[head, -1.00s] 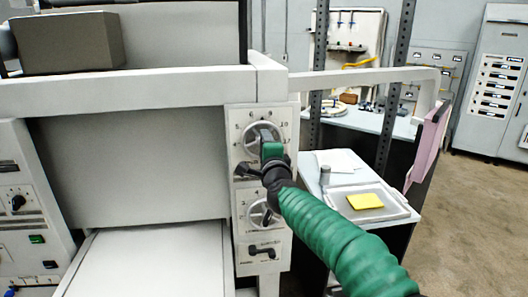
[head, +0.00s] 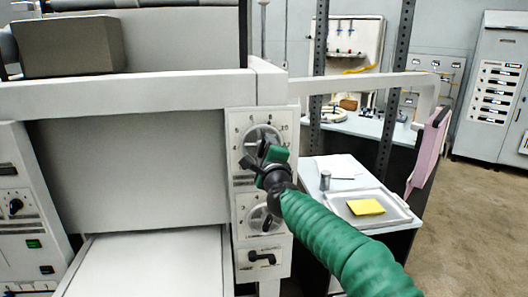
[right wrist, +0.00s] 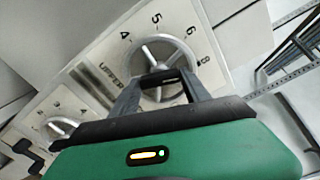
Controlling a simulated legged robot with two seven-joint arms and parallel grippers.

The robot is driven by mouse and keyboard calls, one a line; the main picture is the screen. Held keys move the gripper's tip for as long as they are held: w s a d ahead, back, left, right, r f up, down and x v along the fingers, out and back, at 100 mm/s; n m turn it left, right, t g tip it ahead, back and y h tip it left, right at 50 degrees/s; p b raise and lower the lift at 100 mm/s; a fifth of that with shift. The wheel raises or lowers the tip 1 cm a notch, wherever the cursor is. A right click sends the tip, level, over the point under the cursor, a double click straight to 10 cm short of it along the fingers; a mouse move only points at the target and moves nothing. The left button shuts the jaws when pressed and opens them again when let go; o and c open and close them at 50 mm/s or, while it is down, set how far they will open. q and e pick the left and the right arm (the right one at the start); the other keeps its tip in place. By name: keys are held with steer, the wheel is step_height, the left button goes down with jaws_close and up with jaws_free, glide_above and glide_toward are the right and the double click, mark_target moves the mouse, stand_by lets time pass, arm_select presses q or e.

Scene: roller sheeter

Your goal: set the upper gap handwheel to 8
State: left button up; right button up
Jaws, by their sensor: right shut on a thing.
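The upper gap handwheel (head: 259,133) is a round silver wheel at the top of the white panel on the machine's post. It also shows in the right wrist view (right wrist: 163,47), with a numbered dial around it; 4, 5, 6 and 8 can be read. My right gripper (head: 262,150) is shut on this wheel, its two dark fingers reaching onto it in the right wrist view (right wrist: 163,88). The gripper hides part of the wheel and dial, and I cannot tell which number is set. My left gripper is not in view.
A lower handwheel (head: 260,219) sits below on the same panel (head: 240,203), with a black lever (head: 262,258) under it. To the right, a side table holds a tray (head: 398,214) with a yellow pad (head: 365,207). A pink cloth (head: 427,150) hangs from a rail.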

steer(key=shift+a+f, duration=0.1)
steer(key=shift+f, duration=0.45)
steer(key=o, duration=1.1)
steer(key=shift+o, duration=1.4)
steer(key=shift+s+r, duration=0.1)
steer(key=shift+r, duration=0.15)
steer(key=shift+d, duration=0.2)
steer(key=s+d+b, duration=0.2)
steer(key=s+b, duration=0.4)
steer(key=s, duration=1)
steer(key=shift+s+d+b, duration=0.15)
steer(key=shift+d+b, duration=0.15)
steer(key=shift+b, duration=0.1)
